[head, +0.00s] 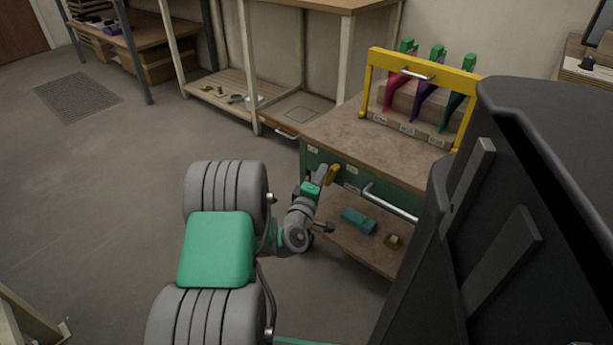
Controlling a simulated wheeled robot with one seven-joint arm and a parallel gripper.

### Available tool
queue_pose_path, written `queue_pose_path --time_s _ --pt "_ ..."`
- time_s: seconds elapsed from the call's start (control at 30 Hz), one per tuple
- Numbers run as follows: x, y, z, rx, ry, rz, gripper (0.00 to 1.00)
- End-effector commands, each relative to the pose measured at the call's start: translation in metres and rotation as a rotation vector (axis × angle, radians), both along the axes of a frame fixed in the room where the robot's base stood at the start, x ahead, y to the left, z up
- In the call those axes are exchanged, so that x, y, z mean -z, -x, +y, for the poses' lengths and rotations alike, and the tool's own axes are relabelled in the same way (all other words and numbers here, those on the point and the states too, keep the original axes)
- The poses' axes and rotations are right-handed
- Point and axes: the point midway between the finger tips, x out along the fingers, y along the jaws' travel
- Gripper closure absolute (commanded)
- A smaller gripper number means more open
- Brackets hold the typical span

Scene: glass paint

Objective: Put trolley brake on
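The trolley (350,140) has a brown top, a green body and a lower shelf. A small yellow lever-like part (333,175) shows on its green front near the left corner, between small white labels; I cannot tell for certain that it is the brake. My gripper (322,174) is right beside this yellow part, at its left. Whether it touches the part, and whether its fingers are open or shut, I cannot tell at this size. The wheels of the trolley are hidden or out of view.
A silver handle (390,203) sticks out from the trolley front, right of my gripper. A yellow frame (420,62) with several coloured tools stands on top. A teal box (358,220) lies on the lower shelf.

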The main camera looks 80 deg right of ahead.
Motion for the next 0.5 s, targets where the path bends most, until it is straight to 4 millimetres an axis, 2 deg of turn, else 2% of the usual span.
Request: queue_pose_path --time_s 0.5 --pt "0.0001 -0.0003 -0.0012 0.005 -0.007 0.003 1.0"
